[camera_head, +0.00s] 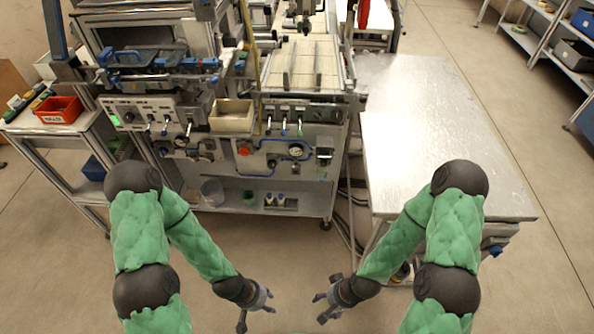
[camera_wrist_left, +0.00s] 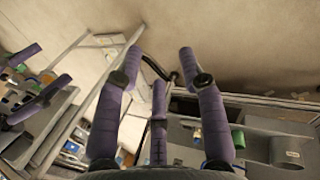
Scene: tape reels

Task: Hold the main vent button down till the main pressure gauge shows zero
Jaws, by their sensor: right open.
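The machine's lower front panel carries a round white-faced gauge (camera_head: 296,150); its reading is too small to make out. To its left are a red button (camera_head: 244,150) and a small dark round control (camera_head: 271,163). I cannot tell which control is the main vent button, as labels are unreadable. My left gripper (camera_head: 257,309) is open and empty, in front of and below the panel, apart from it. Its spread purple fingers (camera_wrist_left: 160,70) show in the left wrist view. My right gripper (camera_head: 321,306) is open and empty to its right, also apart from the panel.
A bare metal table (camera_head: 440,150) stands right of the machine. A side table with a red bin (camera_head: 60,109) stands left. A beige box (camera_head: 232,115) sits above the panel. A lower shelf (camera_head: 230,200) holds small containers. Floor between my grippers and the machine is clear.

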